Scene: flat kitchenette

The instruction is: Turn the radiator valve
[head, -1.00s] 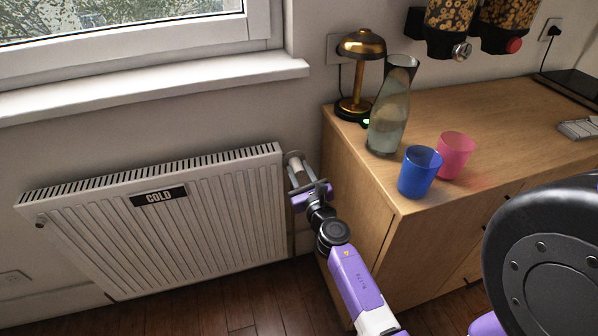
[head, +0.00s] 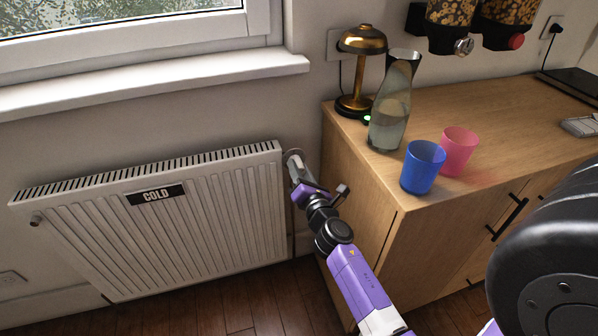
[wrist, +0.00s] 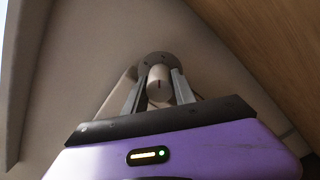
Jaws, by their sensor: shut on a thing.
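The radiator valve (wrist: 158,78) is a pale round knob with a small dark red mark, seen in the wrist view in front of a grey round base. My gripper (wrist: 157,88) has one grey finger on each side of the knob and is shut on it. In the head view my gripper (head: 298,170) is at the upper right end of the white radiator (head: 225,215), in the gap beside the wooden cabinet. It hides most of the valve there. A dark sign (head: 157,195) on the radiator reads COLD.
The wooden cabinet (head: 370,225) stands close to the right of my gripper. On it are a brass lamp (head: 362,42), a glass carafe (head: 389,115), a blue cup (head: 422,168) and a pink cup (head: 459,151). A window sill (head: 150,85) juts out above the radiator.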

